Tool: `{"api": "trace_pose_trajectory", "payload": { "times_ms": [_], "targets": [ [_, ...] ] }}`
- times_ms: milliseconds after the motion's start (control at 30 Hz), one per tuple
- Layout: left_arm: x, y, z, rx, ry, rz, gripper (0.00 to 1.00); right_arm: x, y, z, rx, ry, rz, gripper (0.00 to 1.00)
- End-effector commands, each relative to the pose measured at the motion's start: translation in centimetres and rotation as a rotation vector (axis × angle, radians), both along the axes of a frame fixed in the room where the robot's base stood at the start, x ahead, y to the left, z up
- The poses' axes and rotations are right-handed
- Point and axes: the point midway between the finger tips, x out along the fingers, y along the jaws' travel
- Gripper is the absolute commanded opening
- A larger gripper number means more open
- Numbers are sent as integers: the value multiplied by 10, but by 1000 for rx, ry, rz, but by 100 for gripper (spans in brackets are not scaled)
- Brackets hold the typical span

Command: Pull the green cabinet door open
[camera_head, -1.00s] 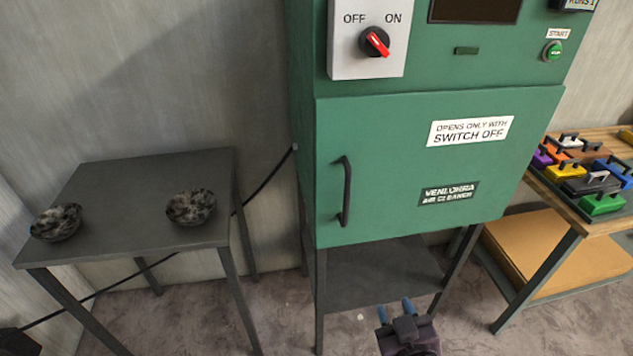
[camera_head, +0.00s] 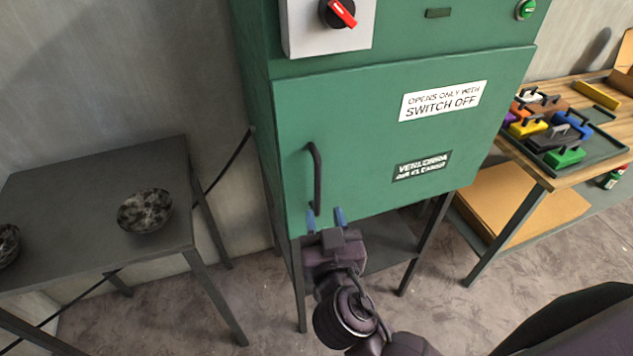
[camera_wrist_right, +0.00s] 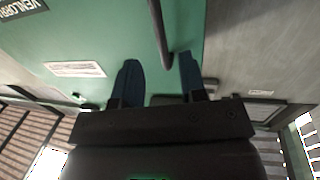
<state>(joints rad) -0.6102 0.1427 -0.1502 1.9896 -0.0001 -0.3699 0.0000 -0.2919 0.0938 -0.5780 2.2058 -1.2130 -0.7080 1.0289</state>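The green cabinet door (camera_head: 375,120) is shut, with a black vertical bar handle (camera_head: 317,178) near its left edge. My right gripper (camera_head: 325,218) is just below the lower end of the handle in the head view, blue fingertips pointing up. In the right wrist view the gripper (camera_wrist_right: 160,80) is open, its two blue fingers apart. The handle (camera_wrist_right: 158,35) comes down between them there, its lower end close to the right finger. I cannot tell whether they touch. My left gripper is not in view.
A rotary switch (camera_head: 340,13) with a red knob is above the door. A dark table (camera_head: 70,205) with speckled bowls (camera_head: 145,210) stands left. A wooden bench (camera_head: 560,178) with a tray of coloured blocks stands right. Floor between table and cabinet is mostly clear.

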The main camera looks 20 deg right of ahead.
Motion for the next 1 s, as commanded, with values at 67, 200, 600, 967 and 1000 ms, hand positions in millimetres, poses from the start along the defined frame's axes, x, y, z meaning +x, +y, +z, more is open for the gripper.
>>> {"api": "trace_pose_trajectory", "payload": {
  "times_ms": [67,200,600,967,1000],
  "targets": [
    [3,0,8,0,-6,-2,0,13,-2,3,-2,-3,1,38],
    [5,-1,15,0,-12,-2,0,35,-6,3,-3,-1,0,38],
    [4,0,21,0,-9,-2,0,78,-13,0,-2,1,0,38],
    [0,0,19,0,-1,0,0,81,-14,-1,-1,2,0,38],
    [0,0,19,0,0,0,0,81,-14,-1,-1,2,0,34]
  ]
}}
